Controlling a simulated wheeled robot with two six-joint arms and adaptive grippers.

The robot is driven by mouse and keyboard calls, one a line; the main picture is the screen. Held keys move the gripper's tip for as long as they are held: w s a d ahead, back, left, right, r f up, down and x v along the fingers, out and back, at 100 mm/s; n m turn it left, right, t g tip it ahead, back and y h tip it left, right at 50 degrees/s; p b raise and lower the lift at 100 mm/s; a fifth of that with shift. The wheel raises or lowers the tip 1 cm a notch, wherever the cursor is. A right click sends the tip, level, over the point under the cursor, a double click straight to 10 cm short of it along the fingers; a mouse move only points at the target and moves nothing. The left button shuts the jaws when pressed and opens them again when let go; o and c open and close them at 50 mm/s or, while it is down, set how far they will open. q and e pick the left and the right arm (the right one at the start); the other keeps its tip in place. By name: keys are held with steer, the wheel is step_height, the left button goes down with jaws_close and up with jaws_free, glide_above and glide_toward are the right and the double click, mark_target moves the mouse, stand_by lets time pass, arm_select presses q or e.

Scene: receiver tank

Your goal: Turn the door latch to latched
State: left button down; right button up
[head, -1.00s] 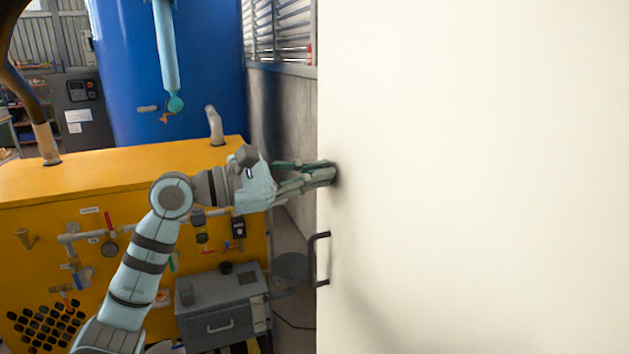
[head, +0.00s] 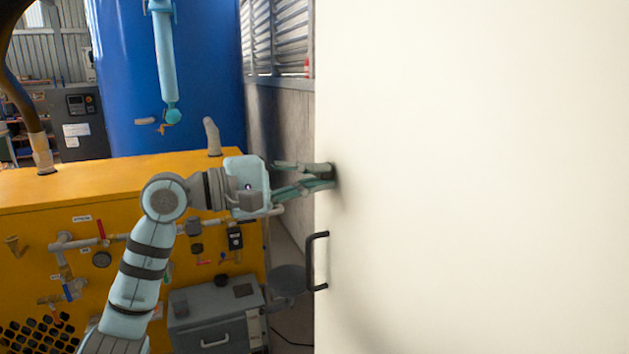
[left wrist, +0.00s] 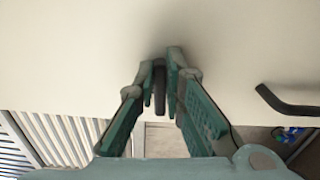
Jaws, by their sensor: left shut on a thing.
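A large cream door (head: 470,180) fills the right side of the head view. My left gripper (head: 328,177) is at the door's left edge, above the black door handle (head: 318,262). In the left wrist view, my left gripper (left wrist: 161,75) is shut on a dark, narrow latch (left wrist: 160,85) that stands out from the door face. The fingers hide the latch in the head view, so I cannot tell its marked position. The handle also shows at the right of the left wrist view (left wrist: 285,103). My right gripper is not in view.
A yellow machine (head: 120,168) with pipes and valves stands left of the door, with a grey toolbox (head: 215,310) in front of it. A blue tank (head: 200,70) rises behind. A narrow gap with a grey wall (head: 282,120) lies beside the door edge.

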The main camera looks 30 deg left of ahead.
arm_select(q)
steer(key=shift+m, duration=0.6)
steer(key=c, duration=1.7)
jaws_free()
steer(key=shift+f, duration=0.1)
steer(key=v, duration=0.7)
steer(key=shift+s, duration=0.15)
steer(key=shift+a, duration=0.1)
